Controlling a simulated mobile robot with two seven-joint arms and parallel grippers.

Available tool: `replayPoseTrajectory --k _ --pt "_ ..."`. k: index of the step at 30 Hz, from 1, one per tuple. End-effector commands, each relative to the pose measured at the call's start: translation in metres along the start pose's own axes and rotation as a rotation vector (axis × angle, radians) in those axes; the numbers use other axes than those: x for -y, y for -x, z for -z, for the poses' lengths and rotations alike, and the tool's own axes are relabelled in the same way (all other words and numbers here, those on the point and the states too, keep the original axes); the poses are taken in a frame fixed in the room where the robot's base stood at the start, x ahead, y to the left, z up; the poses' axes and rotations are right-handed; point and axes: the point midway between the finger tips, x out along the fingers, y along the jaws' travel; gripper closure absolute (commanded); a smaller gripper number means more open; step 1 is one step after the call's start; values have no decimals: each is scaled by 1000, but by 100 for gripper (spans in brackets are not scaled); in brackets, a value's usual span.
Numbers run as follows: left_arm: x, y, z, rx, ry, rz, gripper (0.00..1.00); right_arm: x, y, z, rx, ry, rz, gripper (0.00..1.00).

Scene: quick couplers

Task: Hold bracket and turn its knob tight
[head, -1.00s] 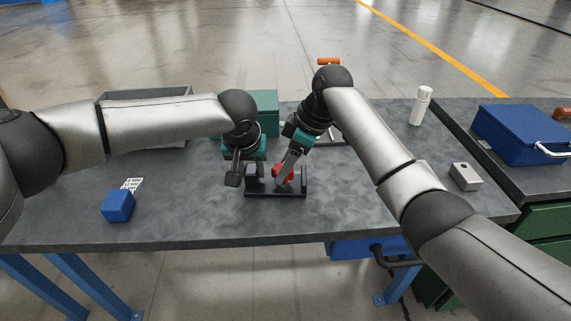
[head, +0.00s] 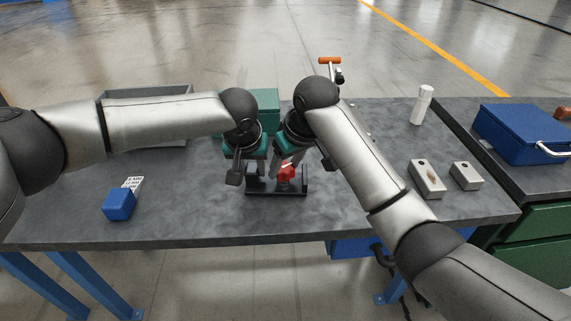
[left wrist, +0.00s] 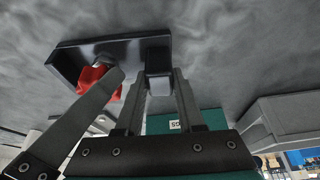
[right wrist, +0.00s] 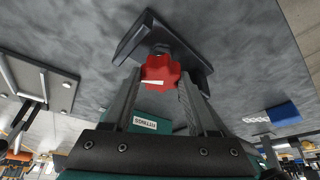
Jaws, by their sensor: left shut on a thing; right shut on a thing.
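The black bracket (head: 278,192) stands on the grey table near its front edge, with a flat base and an upright at each end. The red lobed knob (head: 286,173) sits on the bracket and bears a white mark, clear in the right wrist view (right wrist: 160,71). My left gripper (head: 243,172) is shut on the bracket's left upright; the left wrist view shows that upright (left wrist: 159,82) between the fingers. My right gripper (right wrist: 160,92) is shut on the red knob, with a finger at either side. In the head view its fingertips are partly hidden.
Two grey blocks, one larger (head: 428,180) and one smaller (head: 466,176), lie to the right. A white bottle (head: 422,106) and a blue toolbox (head: 520,134) stand farther back. A blue cube (head: 118,205) is at the left. A teal box (head: 264,101) stands behind my grippers.

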Motion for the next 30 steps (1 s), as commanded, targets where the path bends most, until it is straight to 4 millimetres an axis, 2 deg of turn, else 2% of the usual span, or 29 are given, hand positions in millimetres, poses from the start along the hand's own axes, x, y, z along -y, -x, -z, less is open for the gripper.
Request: replayPoseTrajectory --k 1,18,19,26,30 --pt "2 -4 -5 11 2 6 100 2 0 0 -1 -9 -1 98" --pt "2 -4 -5 11 2 7 100 2 1 1 -3 -37 -12 98" --pt "2 -4 -5 11 2 7 100 2 1 1 -3 -37 -12 40" --pt "2 -4 -5 11 1 7 100 1 0 0 -2 -37 -13 14" --pt "2 -4 -5 11 0 7 100 1 0 0 -2 -37 -13 11"
